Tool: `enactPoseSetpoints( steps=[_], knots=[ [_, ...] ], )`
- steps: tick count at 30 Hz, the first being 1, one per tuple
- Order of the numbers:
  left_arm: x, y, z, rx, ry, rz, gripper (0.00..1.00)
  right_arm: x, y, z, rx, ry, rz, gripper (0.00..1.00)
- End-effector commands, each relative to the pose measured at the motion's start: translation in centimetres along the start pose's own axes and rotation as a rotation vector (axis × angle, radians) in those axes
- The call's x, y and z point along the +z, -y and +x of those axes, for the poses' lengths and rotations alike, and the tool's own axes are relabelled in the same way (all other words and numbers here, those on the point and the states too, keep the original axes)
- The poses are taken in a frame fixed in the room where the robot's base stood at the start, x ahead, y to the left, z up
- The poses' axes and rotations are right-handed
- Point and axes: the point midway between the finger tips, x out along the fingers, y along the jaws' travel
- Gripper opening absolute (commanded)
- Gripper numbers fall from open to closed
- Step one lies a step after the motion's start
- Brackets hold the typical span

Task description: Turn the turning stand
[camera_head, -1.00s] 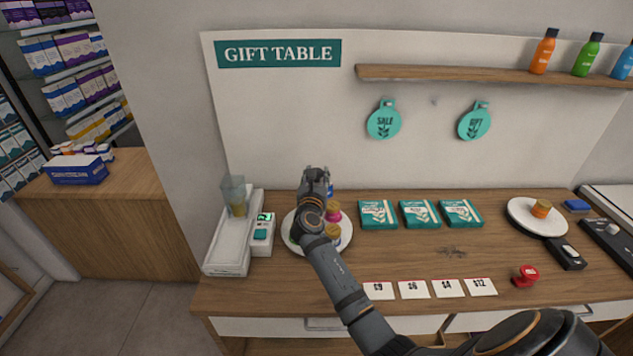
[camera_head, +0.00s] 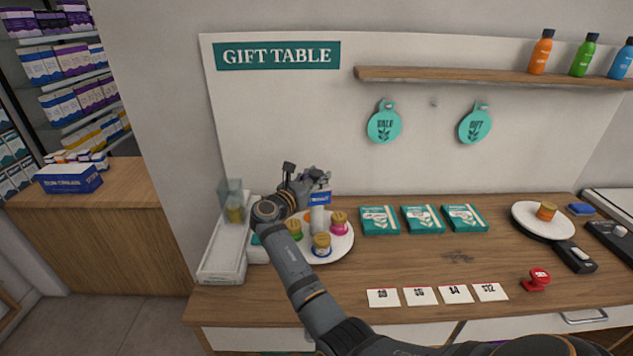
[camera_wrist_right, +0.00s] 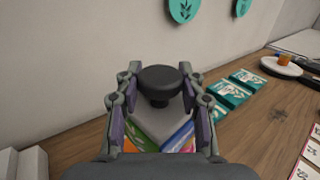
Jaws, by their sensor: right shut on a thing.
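The turning stand is a white round plate (camera_head: 343,245) at the left of the wooden counter. It carries small capped jars, among them a pink one (camera_head: 339,222), a green one (camera_head: 293,230) and a blue one with a yellow top (camera_head: 321,245). My right gripper (camera_head: 305,188) is over its back part, partly hiding it. In the right wrist view, a black round knob (camera_wrist_right: 162,82) stands between the two fingers of my right gripper (camera_wrist_right: 162,100), which is shut on it. Coloured panels show below the knob. My left gripper is not in view.
A white tray (camera_head: 222,262) with a clear cup (camera_head: 232,205) stands left of the stand. Teal boxes (camera_head: 422,219) lie to its right, price cards (camera_head: 420,296) in front. A red stamp (camera_head: 537,280) and a second white plate (camera_head: 522,222) are farther right.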

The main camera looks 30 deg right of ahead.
Motion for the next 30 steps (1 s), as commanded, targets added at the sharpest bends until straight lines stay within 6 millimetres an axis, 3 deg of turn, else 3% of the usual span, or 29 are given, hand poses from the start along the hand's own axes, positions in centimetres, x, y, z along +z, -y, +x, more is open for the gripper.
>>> enactPoseSetpoints(
  steps=[12, 30],
  knots=[
    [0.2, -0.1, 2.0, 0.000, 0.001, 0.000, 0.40, -0.1, -0.1, 0.0, -0.139, -0.001, 0.001, 0.00],
    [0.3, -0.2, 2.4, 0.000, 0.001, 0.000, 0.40, 0.0, 0.0, 0.0, -0.181, -0.001, 0.000, 0.00]
  ],
)
